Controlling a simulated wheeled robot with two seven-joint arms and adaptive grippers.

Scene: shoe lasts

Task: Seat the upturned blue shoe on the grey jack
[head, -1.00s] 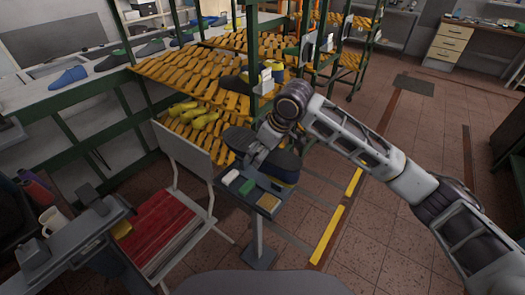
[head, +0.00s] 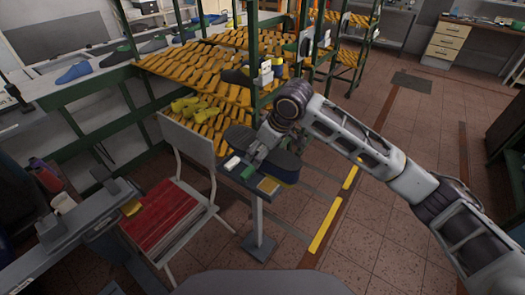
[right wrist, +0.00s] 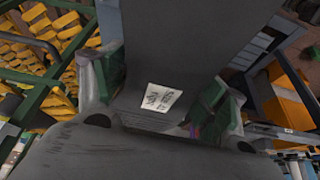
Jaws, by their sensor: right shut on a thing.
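The blue shoe (head: 284,166) is upturned, its dark grey sole up and its dark blue upper just showing below. My right gripper (head: 258,151) is shut across the middle of the shoe. In the right wrist view the fingers' green pads press either side of the grey sole (right wrist: 165,60), which carries a white label. The shoe is above a small grey stand (head: 258,217) with one post and a flat foot. The shoe hides part of its top. I cannot tell whether this stand is the jack, or whether the shoe touches it. My left gripper is not in view.
A chair with a red seat (head: 160,220) stands close left. A green-framed rack (head: 205,75) of yellow lasts is behind. Floor at right is clear.

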